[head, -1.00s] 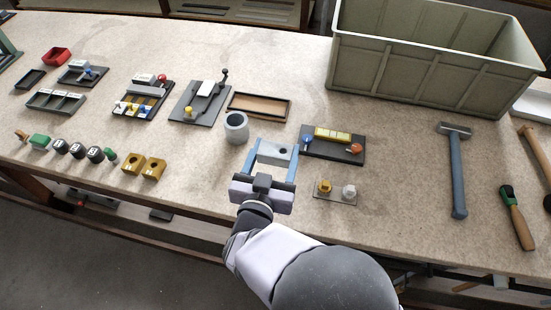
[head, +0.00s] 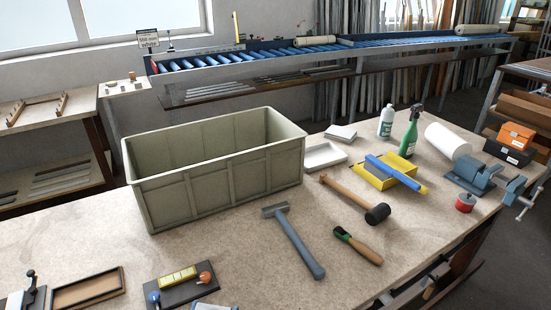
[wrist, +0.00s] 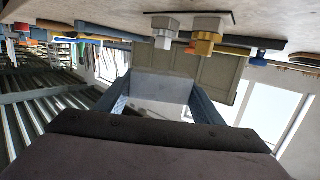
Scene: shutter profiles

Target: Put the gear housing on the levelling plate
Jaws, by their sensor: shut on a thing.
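My gripper (wrist: 160,88) shows in the wrist view, its blue fingers shut on a pale grey block, which I take for the gear housing (wrist: 160,86). The block sits between the fingertips, and its underside and contact with anything are not clear. A dark plate with a yellow strip, a blue knob and an orange knob, apparently the levelling plate (head: 183,295), lies at the bottom of the head view. I see no housing on its visible part.
A large green-grey crate (head: 215,185) stands behind the plate. A shallow wooden tray (head: 88,291) lies left. In the wrist view, a brass hex piece (wrist: 207,38) shows near the gripper.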

